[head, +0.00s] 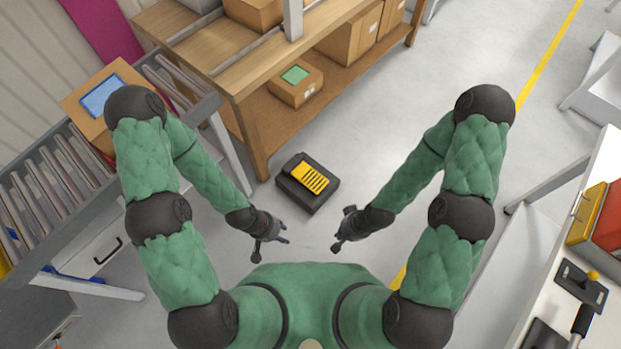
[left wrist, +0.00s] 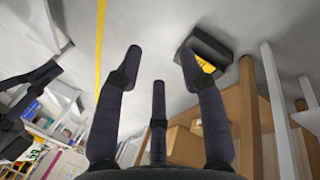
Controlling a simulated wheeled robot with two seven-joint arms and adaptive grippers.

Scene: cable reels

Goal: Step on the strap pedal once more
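The strap pedal is a black box (head: 291,190) with a yellow ribbed tread (head: 310,179) on the grey floor, ahead of my body. In the left wrist view its dark housing (left wrist: 212,46) shows beyond a fingertip, partly hidden. My left gripper (head: 282,236) is open and empty, nearer to me than the pedal and to its lower left. Its spread fingers (left wrist: 160,65) hold nothing. My right gripper (head: 341,229) looks open and empty, to the pedal's lower right. Neither gripper touches the pedal. My base and its contact with the floor are hidden.
A wooden bench (head: 236,83) with a lower shelf of cartons (head: 297,84) stands just behind the pedal. A roller conveyor (head: 52,185) is at the left. A white worktop (head: 567,240) is at the right. Floor to the pedal's right is clear, with a yellow line (head: 550,52).

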